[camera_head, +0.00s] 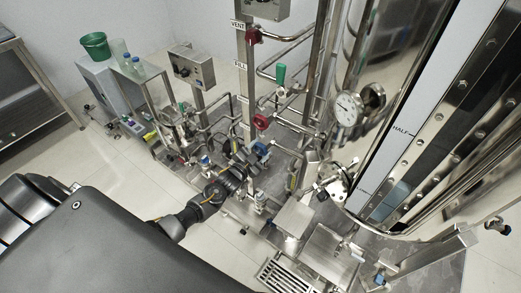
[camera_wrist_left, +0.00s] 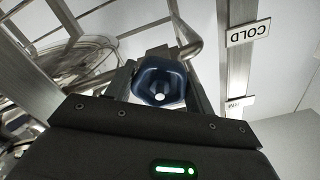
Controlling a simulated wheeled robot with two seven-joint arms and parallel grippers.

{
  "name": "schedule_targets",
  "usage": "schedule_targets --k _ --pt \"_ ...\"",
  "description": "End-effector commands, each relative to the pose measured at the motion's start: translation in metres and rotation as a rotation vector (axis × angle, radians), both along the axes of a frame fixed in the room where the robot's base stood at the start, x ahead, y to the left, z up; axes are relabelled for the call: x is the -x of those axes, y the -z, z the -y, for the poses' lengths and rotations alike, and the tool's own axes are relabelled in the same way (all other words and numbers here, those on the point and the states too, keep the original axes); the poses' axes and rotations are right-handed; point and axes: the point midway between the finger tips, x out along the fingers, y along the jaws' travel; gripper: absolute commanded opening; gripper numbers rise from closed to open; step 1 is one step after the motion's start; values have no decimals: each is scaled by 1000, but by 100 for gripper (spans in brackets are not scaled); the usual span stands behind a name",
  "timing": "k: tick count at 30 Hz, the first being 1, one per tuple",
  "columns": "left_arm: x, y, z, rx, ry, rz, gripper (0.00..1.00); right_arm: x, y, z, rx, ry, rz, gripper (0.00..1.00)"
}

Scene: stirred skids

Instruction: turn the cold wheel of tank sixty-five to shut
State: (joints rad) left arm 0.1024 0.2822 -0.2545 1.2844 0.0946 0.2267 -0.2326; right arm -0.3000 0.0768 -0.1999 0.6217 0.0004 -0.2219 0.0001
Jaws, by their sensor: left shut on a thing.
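The cold wheel is a small blue handwheel (camera_head: 262,148) on the pipe stand in the head view. In the left wrist view the blue wheel (camera_wrist_left: 160,82) sits between the two fingers, beside a plate reading COLD (camera_wrist_left: 248,32). My left gripper (camera_head: 250,160) reaches in from the lower left and is shut on this wheel. The fingers cover the wheel's sides. The big shiny tank (camera_head: 405,60) stands at the right; I cannot read its number. My right gripper is not in view.
A red wheel (camera_head: 262,122) sits just above the blue one, another red wheel (camera_head: 253,35) by the VENT plate, and a green handle (camera_head: 281,73) between them. A pressure gauge (camera_head: 348,108) is to the right. A floor grate (camera_head: 284,275) lies below. Open floor (camera_head: 120,165) is at the left.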

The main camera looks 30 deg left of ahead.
Motion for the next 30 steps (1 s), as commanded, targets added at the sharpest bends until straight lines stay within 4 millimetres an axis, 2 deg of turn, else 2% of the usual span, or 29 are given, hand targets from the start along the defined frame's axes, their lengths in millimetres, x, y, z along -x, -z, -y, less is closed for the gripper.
schedule_targets --k 21,30 --pt "0 0 0 -678 2 94 31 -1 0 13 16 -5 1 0" --pt "0 1 0 -960 2 132 31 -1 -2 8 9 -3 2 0"
